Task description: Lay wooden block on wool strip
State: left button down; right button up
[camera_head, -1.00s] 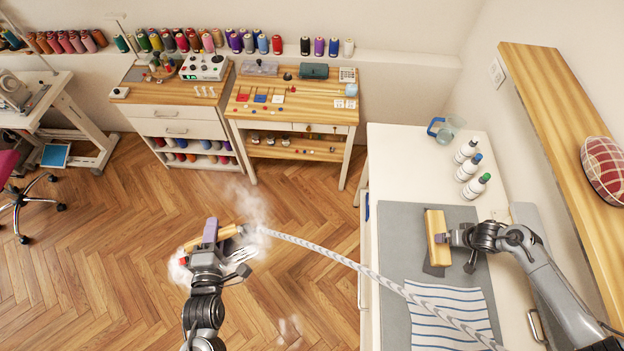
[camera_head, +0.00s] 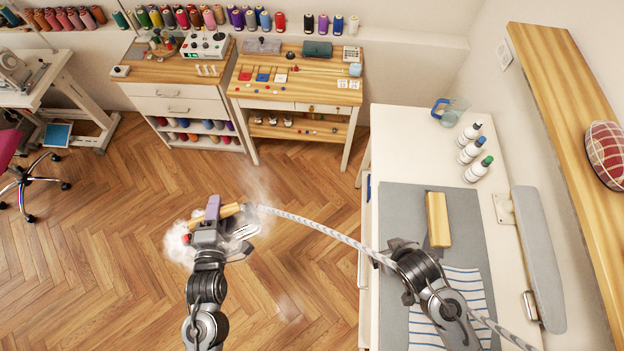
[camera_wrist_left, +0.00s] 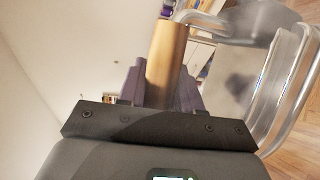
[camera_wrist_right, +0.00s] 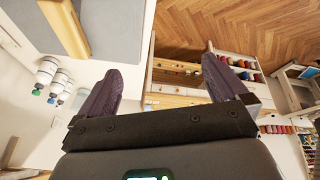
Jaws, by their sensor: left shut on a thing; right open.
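The wooden block (camera_head: 438,219) lies flat on the grey mat area, with nothing holding it. It also shows at the upper left of the right wrist view (camera_wrist_right: 65,27). A sliver of the dark wool strip (camera_head: 427,243) shows at the block's lower left; the rest is hidden by the block and my right arm. My left gripper (camera_head: 212,217) is shut on the wooden handle of a steaming iron (camera_head: 240,232), over the floor.
A blue-and-white striped cloth (camera_head: 464,285) lies on the grey mat (camera_head: 400,205) below the block. The iron's hose (camera_head: 310,224) runs across to the table behind my right arm. Bottles (camera_head: 470,153) and a jug (camera_head: 450,110) stand at the back. A narrow pressing board (camera_head: 537,250) is right.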

jog(key=s+r+g, duration=0.1)
jog(key=s+r, duration=0.5)
jog(key=r, duration=0.1)
jog(key=shift+s+a+y, duration=0.3)
jog(key=shift+a, duration=0.05)
